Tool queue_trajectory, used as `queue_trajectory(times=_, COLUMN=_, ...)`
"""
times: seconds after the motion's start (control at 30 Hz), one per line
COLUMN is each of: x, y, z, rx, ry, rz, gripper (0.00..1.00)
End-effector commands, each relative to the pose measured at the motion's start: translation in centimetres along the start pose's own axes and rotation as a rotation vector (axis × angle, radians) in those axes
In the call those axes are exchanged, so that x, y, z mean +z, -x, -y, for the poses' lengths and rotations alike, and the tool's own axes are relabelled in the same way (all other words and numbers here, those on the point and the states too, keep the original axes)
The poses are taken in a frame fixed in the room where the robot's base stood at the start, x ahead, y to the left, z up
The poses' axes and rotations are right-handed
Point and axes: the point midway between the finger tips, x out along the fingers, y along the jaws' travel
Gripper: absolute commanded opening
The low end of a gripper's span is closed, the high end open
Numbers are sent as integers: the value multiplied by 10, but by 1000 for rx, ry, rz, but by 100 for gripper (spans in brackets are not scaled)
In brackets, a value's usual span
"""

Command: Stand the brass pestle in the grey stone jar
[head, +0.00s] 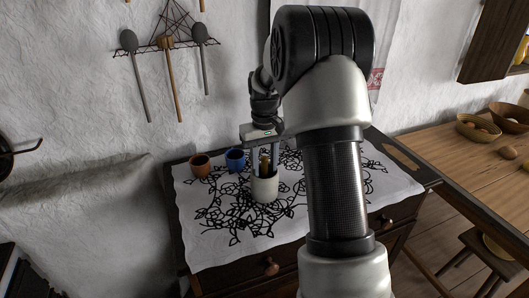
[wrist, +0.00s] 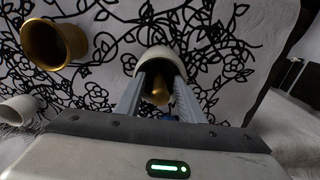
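The grey stone jar (head: 264,189) looks pale and stands upright on the patterned cloth in the head view. The brass pestle (head: 264,165) rises out of its mouth, roughly upright. My gripper (head: 268,158) points down over the jar, its fingers at the pestle's upper part. In the wrist view, the two fingers reach toward the jar (wrist: 157,54), with the pestle's rounded end (wrist: 160,92) between them. I cannot tell whether the fingers press on the pestle or stand apart from it. The pestle's lower end is hidden.
A brass mortar (wrist: 53,45) and a white cup (wrist: 18,109) show in the wrist view. A terracotta cup (head: 200,166) and a blue cup (head: 235,160) stand left of the jar. The cloth (head: 215,250) is bare in front. A wooden table (head: 465,150) stands at right.

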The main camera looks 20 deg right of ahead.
Motion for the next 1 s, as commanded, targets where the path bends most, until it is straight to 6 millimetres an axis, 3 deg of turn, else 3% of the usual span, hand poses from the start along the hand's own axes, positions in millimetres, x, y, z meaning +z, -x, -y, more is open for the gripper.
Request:
queue_trajectory(times=0.17, x=-2, y=30, z=0, rx=2, ry=0, rz=-8, gripper=37)
queue_trajectory(times=0.63, x=-1, y=141, z=0, rx=1, ry=0, rz=-8, gripper=37)
queue_trajectory(times=0.8, x=-1, y=164, z=0, rx=1, ry=0, rz=-6, gripper=37)
queue_trajectory(times=1.0, x=0, y=173, z=0, rx=1, ry=0, rz=-4, gripper=37)
